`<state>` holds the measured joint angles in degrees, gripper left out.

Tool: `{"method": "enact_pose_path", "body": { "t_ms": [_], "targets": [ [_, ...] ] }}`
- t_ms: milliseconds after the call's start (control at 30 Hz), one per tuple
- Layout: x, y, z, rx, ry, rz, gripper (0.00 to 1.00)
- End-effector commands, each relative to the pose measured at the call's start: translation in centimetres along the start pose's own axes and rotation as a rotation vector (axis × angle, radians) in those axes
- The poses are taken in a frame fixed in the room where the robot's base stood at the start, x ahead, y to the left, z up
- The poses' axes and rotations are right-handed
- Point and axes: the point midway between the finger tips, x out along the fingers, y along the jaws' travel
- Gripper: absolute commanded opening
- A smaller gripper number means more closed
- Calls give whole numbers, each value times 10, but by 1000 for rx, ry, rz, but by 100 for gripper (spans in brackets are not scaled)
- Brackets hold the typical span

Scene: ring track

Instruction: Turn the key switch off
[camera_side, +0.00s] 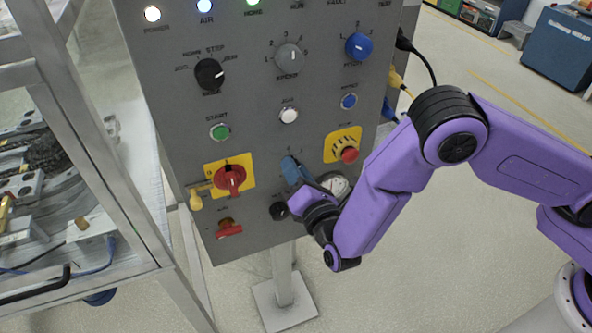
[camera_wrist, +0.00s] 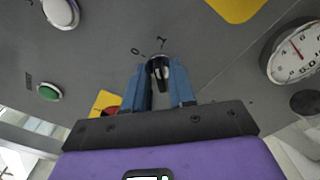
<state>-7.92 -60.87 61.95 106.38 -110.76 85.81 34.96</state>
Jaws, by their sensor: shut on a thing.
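The key switch (camera_wrist: 159,66) shows in the wrist view as a round metal collar with a dark key or knob, on the grey panel. Marks that look like 0 and I sit just above it, 0 to the left. My gripper (camera_wrist: 160,80) has its two blue fingers on either side of the switch, shut on it. In the side view my gripper (camera_side: 291,168) reaches the panel's lower middle, and its blue fingers and purple wrist hide the switch. Which mark the switch points at is hard to tell.
A round gauge (camera_side: 336,186) is close to the right of my gripper, with a red stop button (camera_side: 349,154) above it. A red rotary switch (camera_side: 230,179) is to the left, and a black knob (camera_side: 278,211) is just below. The panel (camera_side: 180,110) stands on a post.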

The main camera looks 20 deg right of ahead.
Motion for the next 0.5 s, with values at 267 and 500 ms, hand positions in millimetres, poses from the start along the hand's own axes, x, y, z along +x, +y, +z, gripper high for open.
{"method": "enact_pose_path", "body": {
  "t_ms": [267, 500],
  "targets": [
    [-1, 0, -1, -263, 2, 1, 0],
    [-2, 0, -1, -484, 3, 2, 0]
  ]
}}
